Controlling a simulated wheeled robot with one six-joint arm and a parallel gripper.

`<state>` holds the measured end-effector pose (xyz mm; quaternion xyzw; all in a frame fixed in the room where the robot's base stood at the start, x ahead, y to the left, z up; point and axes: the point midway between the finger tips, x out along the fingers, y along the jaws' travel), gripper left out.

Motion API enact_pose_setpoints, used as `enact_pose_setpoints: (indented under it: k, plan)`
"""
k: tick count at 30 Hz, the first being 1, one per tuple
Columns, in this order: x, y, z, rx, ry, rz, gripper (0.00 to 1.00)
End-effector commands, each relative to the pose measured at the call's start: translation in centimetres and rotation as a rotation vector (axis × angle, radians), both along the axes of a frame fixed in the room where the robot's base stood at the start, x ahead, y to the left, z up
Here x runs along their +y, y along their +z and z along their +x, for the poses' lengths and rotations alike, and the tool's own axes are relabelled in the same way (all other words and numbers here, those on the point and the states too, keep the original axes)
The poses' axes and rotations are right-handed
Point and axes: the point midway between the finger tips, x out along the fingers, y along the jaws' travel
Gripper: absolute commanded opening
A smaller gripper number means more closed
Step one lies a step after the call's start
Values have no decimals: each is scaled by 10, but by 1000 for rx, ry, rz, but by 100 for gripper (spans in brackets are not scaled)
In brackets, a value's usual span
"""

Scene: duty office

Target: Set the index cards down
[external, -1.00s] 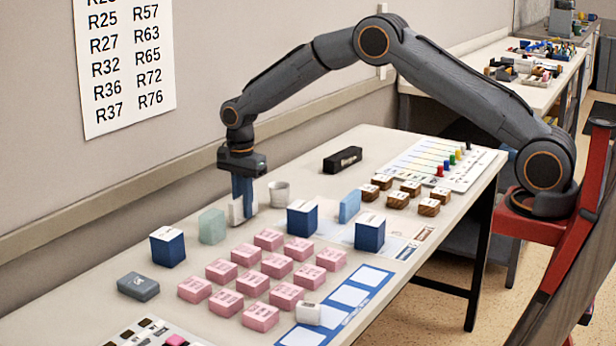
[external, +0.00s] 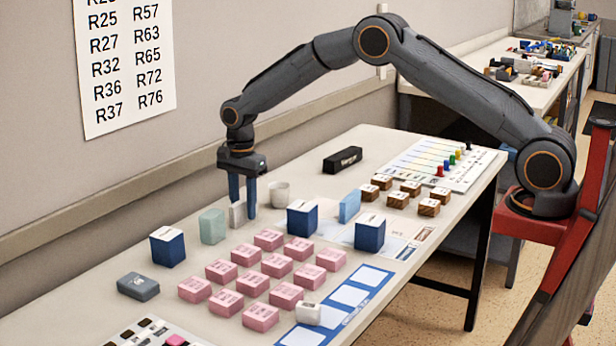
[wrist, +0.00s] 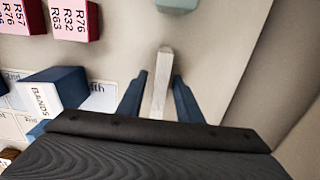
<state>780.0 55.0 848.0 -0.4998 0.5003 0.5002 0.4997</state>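The index cards, a white upright stack (external: 237,215), stand on the table behind the blue boxes. In the wrist view they are a thin pale bar (wrist: 161,88) seen from above. My gripper (external: 244,211) is low over them, pointing down. Its two blue fingers are spread, one on each side of the cards. Part of the cards is hidden by a finger in the external view.
A pale green block (external: 212,226) and a white cup (external: 279,192) stand close to the cards. Blue boxes (external: 302,220) and several pink blocks (external: 260,317) are in front. A black case (external: 342,160) lies farther back. The wall runs along the table's left side.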

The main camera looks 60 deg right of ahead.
Motion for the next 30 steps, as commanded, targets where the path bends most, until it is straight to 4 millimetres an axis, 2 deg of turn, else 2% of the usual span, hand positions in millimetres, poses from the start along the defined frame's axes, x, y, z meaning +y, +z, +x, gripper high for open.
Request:
enact_pose_setpoints:
  k: [13,18,22,26,29,30]
  plan:
    - [0,85,1,-5,0,0,32]
    - [0,106,1,-3,0,0,32]
    - [-1,113,-2,-2,14,0,32]
    - [-6,116,-25,-3,121,0,32]
    - [-14,116,-59,-6,285,0,32]
    - [-18,116,-77,-7,363,0,32]
